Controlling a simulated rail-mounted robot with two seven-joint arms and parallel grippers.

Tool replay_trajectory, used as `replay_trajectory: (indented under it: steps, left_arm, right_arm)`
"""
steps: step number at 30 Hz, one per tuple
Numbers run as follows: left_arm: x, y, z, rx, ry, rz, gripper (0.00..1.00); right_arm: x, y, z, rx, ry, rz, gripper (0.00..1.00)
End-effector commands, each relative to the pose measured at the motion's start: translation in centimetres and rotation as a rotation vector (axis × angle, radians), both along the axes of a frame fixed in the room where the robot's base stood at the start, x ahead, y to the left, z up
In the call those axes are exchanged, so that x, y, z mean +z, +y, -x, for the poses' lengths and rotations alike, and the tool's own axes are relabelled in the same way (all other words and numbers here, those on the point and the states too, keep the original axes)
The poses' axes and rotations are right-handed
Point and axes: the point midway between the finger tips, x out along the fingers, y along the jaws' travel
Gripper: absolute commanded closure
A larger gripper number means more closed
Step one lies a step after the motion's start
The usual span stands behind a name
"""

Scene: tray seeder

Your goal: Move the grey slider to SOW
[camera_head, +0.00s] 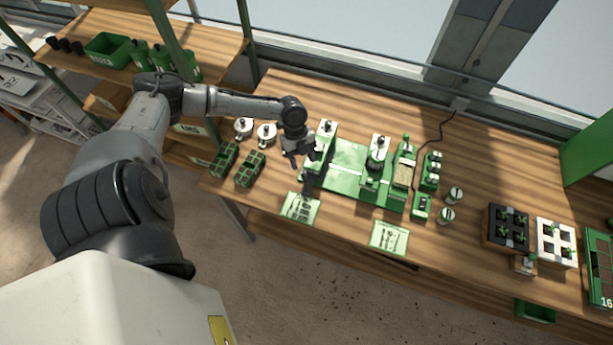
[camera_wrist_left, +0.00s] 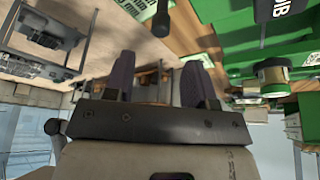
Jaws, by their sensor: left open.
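The green seeder (camera_head: 345,160) stands on the wooden bench, with white-topped units at its left and right ends. I cannot make out the grey slider or a SOW mark for certain; my left gripper covers part of the seeder's left end. My left gripper (camera_head: 299,158) is at that left end, pointing down. In the left wrist view, its two dark fingers (camera_wrist_left: 160,82) are apart with nothing held between them. A dark rod with a knob (camera_wrist_left: 161,20) and a black label with white letters (camera_wrist_left: 284,8) show beyond the fingers. My right gripper is not in view.
Green printed cards (camera_head: 301,207) (camera_head: 389,238) lie at the bench's front edge. Green divided boxes (camera_head: 249,169) and round white-lidded items (camera_head: 266,134) are left of the seeder. Black (camera_head: 508,228) and white (camera_head: 556,243) trays stand at right. A shelf (camera_head: 95,65) is at left.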

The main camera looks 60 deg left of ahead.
Motion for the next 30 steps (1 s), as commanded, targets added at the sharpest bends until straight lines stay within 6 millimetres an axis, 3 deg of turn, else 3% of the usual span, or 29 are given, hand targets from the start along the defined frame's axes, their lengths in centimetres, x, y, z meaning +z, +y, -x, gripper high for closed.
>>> replay_trajectory:
  steps: [6,13,21,30]
  left_arm:
    - [-3.6,-1.6,0.0,0.003,0.001,0.002,0.50]
    - [-6.3,-2.6,0.0,0.002,0.000,0.001,0.50]
    - [-7.5,-3.1,0.0,0.002,0.000,0.000,0.50]
    - [-7.6,-3.1,0.1,0.002,0.001,0.000,0.51]
  right_arm:
    - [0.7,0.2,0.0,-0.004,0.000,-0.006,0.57]
    - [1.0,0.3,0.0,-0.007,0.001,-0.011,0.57]
    - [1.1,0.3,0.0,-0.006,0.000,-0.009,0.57]
    - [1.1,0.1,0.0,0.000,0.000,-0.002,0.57]
